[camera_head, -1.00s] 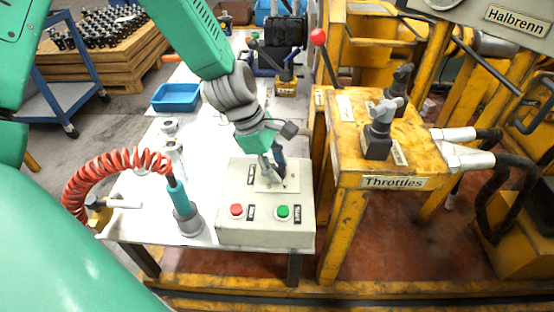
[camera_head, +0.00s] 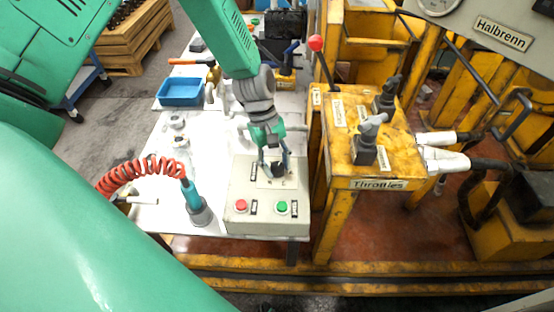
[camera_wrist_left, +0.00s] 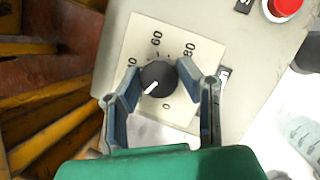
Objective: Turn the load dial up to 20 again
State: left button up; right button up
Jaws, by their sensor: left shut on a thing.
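The load dial is a black round knob (camera_wrist_left: 158,78) with a white pointer line, on a pale scale plate (camera_wrist_left: 140,32). In the left wrist view the pointer aims down-left, between the 0 mark and the partly covered 40 mark; my finger hides the scale there, so the exact reading cannot be told. The plate sits on a grey-white control box (camera_head: 238,187). My left gripper (camera_wrist_left: 159,80) is shut on the dial, one finger on each side. In the head view the left gripper (camera_head: 275,165) points down onto the box. My right gripper is not in view.
A red button (camera_head: 241,206) and a green button (camera_head: 282,208) sit on the box's near part. A teal tool with a red coiled hose (camera_head: 145,170) stands left of the box. The yellow throttle stand (camera_head: 350,150) is close on the right. A blue tray (camera_head: 180,92) lies behind.

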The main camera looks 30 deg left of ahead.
pick_arm(q)
jog(key=shift+w+m, duration=0.2)
jog(key=shift+m, duration=0.3)
jog(key=o, duration=1.1)
jog(key=shift+s, duration=0.1)
jog(key=shift+o, duration=0.2)
jog(key=shift+r, duration=0.2)
jog(key=v, duration=1.1)
jog(key=shift+w+r, duration=0.25)
jog(key=shift+w, duration=0.05)
jog(key=shift+a, duration=0.1)
jog(key=shift+s+f, duration=0.1)
